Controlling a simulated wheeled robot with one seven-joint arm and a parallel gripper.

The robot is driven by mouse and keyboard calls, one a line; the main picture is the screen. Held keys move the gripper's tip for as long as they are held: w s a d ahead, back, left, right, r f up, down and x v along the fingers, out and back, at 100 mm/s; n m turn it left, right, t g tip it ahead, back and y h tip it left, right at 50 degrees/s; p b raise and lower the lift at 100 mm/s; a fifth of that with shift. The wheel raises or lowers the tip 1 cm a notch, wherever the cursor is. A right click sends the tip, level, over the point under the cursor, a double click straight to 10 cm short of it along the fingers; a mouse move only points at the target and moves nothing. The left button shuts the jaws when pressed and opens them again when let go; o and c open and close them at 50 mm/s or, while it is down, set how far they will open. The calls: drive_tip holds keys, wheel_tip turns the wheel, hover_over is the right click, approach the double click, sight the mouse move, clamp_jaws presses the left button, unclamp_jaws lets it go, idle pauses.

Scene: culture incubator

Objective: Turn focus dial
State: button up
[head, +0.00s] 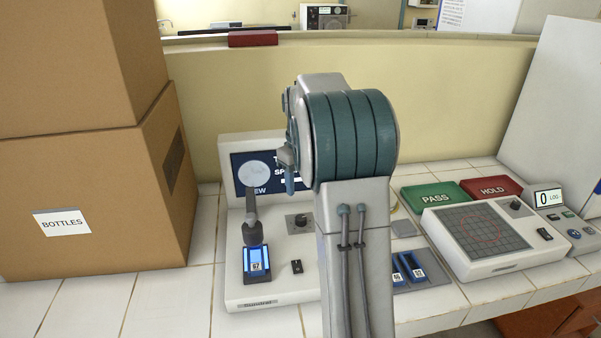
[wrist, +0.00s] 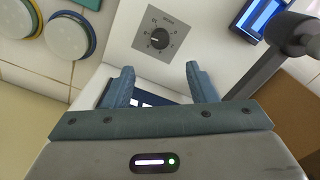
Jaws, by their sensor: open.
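A round black dial with a pale pointer line shows on a grey scale plate in the wrist view (wrist: 158,38) and on the white instrument's top in the head view (head: 298,221). In the head view my arm covers the instrument's right part, and only a bit of my gripper (head: 289,178) shows, in front of the screen.
The instrument has a screen (head: 240,190), a dark upright post (head: 250,208), a lit blue holder (head: 256,262) and a small black switch (head: 296,266). Cardboard boxes (head: 90,200) stand left. A gridded device (head: 490,240) and the PASS (head: 434,197) and HOLD (head: 491,188) pads lie right.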

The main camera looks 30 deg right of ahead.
drive_tip(key=shift+r, duration=1.4)
drive_tip(key=s+a+r+m+t, duration=0.2)
drive_tip(key=s+a, duration=0.8)
drive_tip(key=s, duration=0.2)
drive_tip(key=s+a+f, duration=0.2)
drive_tip(key=s, duration=0.5)
drive_tip(key=s+a+f+m+t, duration=0.1)
drive_tip(key=s+a+f, duration=0.2)
drive_tip(key=s, duration=0.4)
drive_tip(key=shift+a+f, duration=0.25)
drive_tip(key=shift+w, duration=0.1)
